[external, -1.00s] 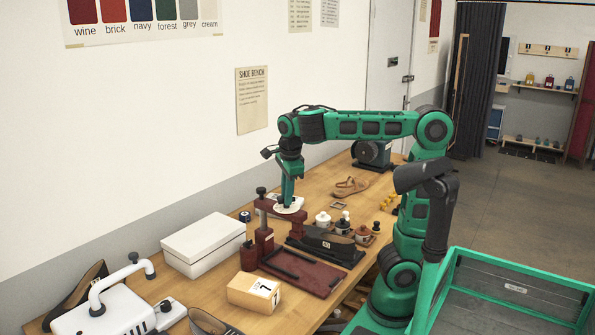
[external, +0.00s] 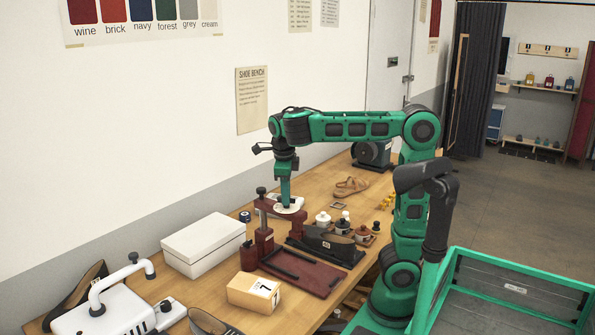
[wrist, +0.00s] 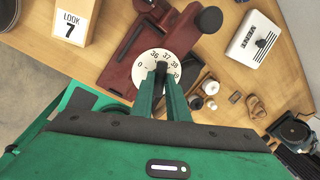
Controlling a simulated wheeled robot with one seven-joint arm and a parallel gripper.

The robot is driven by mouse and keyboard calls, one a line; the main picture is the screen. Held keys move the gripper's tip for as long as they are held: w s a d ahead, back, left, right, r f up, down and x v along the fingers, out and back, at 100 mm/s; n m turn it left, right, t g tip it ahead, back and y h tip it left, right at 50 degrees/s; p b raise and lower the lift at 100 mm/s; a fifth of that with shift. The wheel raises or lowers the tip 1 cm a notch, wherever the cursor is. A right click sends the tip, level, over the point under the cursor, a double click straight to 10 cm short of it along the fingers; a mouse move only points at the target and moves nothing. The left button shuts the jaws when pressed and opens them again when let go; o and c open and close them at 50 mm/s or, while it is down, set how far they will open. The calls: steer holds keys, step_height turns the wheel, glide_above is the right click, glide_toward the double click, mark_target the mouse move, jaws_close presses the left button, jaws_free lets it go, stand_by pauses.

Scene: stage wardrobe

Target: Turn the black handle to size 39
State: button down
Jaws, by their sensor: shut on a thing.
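A white dial (wrist: 148,62) with the numbers 0, 36, 37, 38 and 39 shows in the wrist view; it also shows in the external view (external: 290,207). It sits on the arm of a dark red stand (external: 264,241) on the bench. The black handle (wrist: 161,67) stands at the dial's middle. My gripper (wrist: 161,78) comes down on it from above and is shut on it, a finger on each side. In the external view my gripper (external: 285,204) points down at the dial. The fingers hide part of the dial, and I cannot tell which number the handle points at.
A white box (external: 214,243), a number 7 box (external: 252,291), small jars (external: 323,219) and a sandal (external: 351,186) stand around on the wooden bench.

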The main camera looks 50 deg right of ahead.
steer(key=shift+w, duration=0.1)
steer(key=c, duration=1.7)
jaws_free()
steer(key=shift+c, duration=0.2)
